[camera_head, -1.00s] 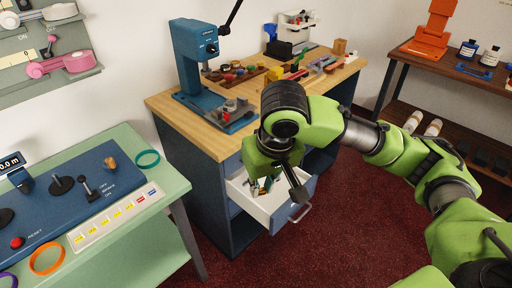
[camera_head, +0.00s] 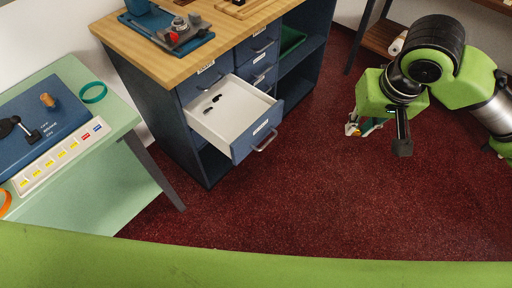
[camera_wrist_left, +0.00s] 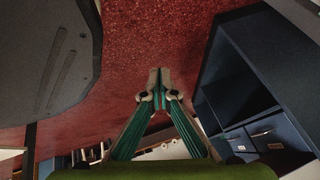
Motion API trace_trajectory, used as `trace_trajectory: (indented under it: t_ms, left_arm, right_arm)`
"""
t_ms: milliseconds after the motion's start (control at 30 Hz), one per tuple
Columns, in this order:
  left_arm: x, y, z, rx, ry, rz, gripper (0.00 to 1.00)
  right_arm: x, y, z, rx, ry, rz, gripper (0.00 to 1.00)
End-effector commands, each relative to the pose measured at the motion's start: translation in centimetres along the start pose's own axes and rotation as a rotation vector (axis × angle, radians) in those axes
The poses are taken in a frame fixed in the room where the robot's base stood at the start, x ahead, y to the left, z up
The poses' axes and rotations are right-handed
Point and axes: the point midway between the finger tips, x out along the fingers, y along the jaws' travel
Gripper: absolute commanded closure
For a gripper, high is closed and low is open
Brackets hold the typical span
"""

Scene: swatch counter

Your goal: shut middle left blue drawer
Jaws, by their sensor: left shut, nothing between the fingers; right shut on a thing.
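The blue drawer (camera_head: 258,137) in the left column of the cabinet stands pulled out, under a shut drawer (camera_head: 205,82). Its white inside shows, with a few small dark things (camera_head: 212,102) near the back. My right gripper (camera_head: 352,129) is to the right of the drawer, apart from it, over the red floor. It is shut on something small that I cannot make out. My left gripper (camera_wrist_left: 160,90) shows only in the left wrist view, its fingertips together and empty, with the red floor behind.
The wooden-topped cabinet (camera_head: 165,62) has more shut drawers (camera_head: 262,58) and open shelves on the right. A green table (camera_head: 112,100) with a blue panel stands at the left. The red floor (camera_head: 290,200) in front of the drawer is clear.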

Motion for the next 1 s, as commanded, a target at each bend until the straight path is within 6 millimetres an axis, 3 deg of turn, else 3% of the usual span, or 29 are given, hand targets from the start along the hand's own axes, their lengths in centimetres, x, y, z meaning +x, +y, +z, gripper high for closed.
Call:
trace_trajectory:
  t_ms: [67, 233, 400, 500, 600, 733, 867, 1000]
  left_arm:
    - [0.5, -1.7, -4.4, 0.140, 0.117, -0.064, 1.00]
    - [-2.3, -5.5, -14.6, 0.443, 0.341, -0.248, 1.00]
    - [-7.9, -8.6, -23.3, 0.715, 0.511, -0.480, 1.00]
    - [-11.6, -9.8, -27.0, 0.840, 0.575, -0.610, 1.00]
    - [-14.7, -10.6, -29.5, 0.930, 0.614, -0.717, 1.00]
    - [-17.2, -11.2, -31.3, 0.995, 0.638, -0.802, 1.00]
    - [-17.9, -11.6, -32.3, 1.016, 0.645, -0.831, 1.00]
    - [-17.2, -12.1, -33.7, 1.017, 0.646, -0.833, 1.00]
  right_arm:
    - [2.0, -0.1, 0.6, -0.001, 0.000, -0.001, 0.91]
    - [4.4, 0.0, 1.2, -0.001, 0.000, -0.001, 0.91]
    - [6.6, 0.0, 1.8, 0.000, 0.000, -0.001, 0.91]
    - [7.6, 0.0, 2.1, 0.000, 0.001, -0.001, 0.91]
    - [8.2, 0.0, 2.3, 0.000, 0.001, 0.000, 0.91]
    - [8.6, 0.0, 2.4, 0.000, 0.001, 0.000, 0.91]
    - [8.7, 0.0, 2.4, 0.000, 0.001, 0.000, 0.91]
    - [8.6, 0.0, 2.4, 0.000, 0.001, 0.000, 0.91]
